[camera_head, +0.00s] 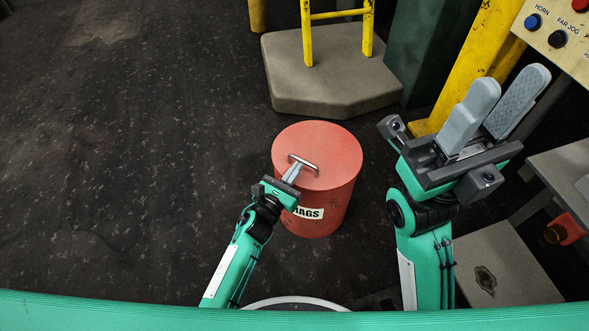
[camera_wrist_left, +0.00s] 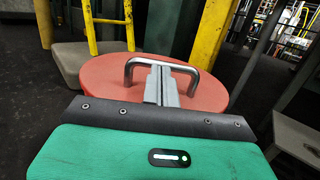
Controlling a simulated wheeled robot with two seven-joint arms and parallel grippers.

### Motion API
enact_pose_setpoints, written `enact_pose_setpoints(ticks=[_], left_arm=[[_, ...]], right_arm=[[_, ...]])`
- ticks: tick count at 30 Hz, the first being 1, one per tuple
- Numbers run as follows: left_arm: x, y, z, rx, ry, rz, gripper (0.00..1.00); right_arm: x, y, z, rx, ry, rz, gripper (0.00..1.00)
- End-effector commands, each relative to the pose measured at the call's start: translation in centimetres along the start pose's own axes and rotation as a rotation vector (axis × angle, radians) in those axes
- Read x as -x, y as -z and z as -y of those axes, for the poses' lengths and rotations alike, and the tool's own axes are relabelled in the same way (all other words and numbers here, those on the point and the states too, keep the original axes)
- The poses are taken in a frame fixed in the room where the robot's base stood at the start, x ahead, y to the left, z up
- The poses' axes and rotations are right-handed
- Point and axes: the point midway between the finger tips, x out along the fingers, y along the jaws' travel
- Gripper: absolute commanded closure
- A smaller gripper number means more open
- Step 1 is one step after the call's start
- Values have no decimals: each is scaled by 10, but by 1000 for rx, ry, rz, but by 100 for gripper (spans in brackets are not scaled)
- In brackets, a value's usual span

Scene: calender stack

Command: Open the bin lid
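The red bin (camera_head: 335,212) stands on the floor with a white label ending in "AGS" on its side. Its round red lid (camera_head: 335,145) appears to lie flat on the bin. A metal loop handle (camera_head: 304,161) is on the lid, and it also shows in the left wrist view (camera_wrist_left: 190,68). My left gripper (camera_head: 293,170) has its grey fingers together, with the tips at the handle's bar. My right gripper (camera_head: 509,82) is open and empty, right of the bin.
A grey block (camera_head: 300,90) with yellow posts (camera_head: 306,35) stands behind the bin. A yellow column and a control panel (camera_head: 562,40) with buttons are at the upper right. A grey table (camera_head: 562,170) is at the right. The dark floor left of the bin is clear.

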Motion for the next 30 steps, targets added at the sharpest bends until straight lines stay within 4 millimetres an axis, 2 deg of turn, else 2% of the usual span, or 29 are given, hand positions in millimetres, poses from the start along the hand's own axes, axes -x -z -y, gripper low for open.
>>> enact_pose_setpoints(ticks=[9, 12, 30], left_arm=[[-3, -10, 0, -3, 0, -23, 100], [-4, -14, 0, -2, 0, -35, 100], [-10, -35, 1, -3, -1, -119, 100]], right_arm=[[-3, 4, -7, 25, -7, 15, 64], [6, 4, -11, 41, -6, 52, 64], [16, -4, -14, 41, -40, 183, 64]])
